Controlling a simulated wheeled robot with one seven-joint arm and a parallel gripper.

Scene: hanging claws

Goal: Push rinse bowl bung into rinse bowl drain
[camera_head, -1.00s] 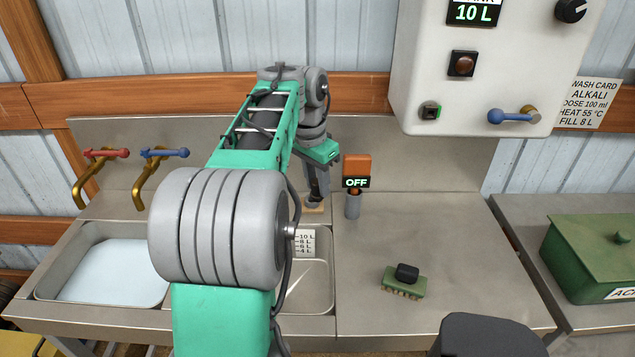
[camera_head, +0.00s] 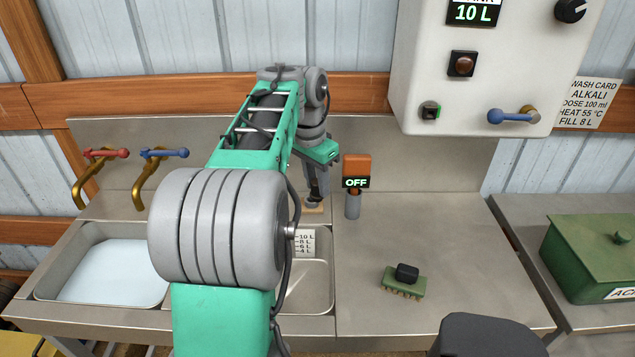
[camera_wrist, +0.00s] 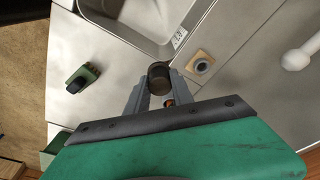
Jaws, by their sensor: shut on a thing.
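My gripper (camera_wrist: 158,92) is shut on a dark, round bung (camera_wrist: 159,74), which shows between the two grey fingertips in the wrist view. In the head view my gripper (camera_head: 315,192) hangs over the back of the steel top, close to a small wooden block (camera_head: 313,210). In the wrist view this block (camera_wrist: 192,58) carries a grey ring and lies just beyond the right finger. A steel bowl with a level label (camera_head: 318,275) is partly hidden by my arm; it also shows in the wrist view (camera_wrist: 172,48). I cannot make out its drain.
An orange OFF switch (camera_head: 357,166) on a grey post stands just right of my gripper. A green brush (camera_head: 404,287) lies on the clear steel top. Left are a second basin (camera_head: 60,300) and two brass taps (camera_head: 147,185). A white control box (camera_head: 440,90) hangs above.

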